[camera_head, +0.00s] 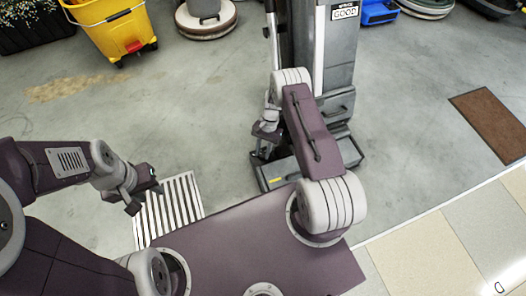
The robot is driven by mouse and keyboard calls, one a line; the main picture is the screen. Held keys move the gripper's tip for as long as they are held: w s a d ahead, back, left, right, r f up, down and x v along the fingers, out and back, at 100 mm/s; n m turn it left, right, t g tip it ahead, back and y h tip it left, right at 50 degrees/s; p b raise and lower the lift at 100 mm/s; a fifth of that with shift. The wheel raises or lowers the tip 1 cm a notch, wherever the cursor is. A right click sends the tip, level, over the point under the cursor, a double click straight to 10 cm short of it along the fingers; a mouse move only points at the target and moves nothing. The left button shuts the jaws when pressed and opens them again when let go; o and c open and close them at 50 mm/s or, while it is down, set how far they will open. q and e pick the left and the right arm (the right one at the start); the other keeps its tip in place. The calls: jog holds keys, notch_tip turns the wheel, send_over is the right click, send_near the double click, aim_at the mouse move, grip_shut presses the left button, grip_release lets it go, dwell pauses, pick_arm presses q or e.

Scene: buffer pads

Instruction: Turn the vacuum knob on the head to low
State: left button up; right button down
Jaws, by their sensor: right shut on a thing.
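The upright vacuum (335,70) is grey and stands at the top centre, with its low, wide head (285,172) on the floor below. My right gripper (260,150) is at the left side of the head, low down, and is shut on a small part there, which I take to be the vacuum knob. The knob itself is too small and too covered by the gripper to make out, so its setting cannot be read. My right arm hides the middle of the head. My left gripper (147,198) is open and empty above a striped floor grate.
The striped grate (180,205) lies on the concrete floor. A brown mat (490,122) lies at the right.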

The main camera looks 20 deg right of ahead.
jog(key=c, duration=1.1)
grip_release()
jog(key=p+v, duration=0.5)
jog(key=v, duration=0.4)
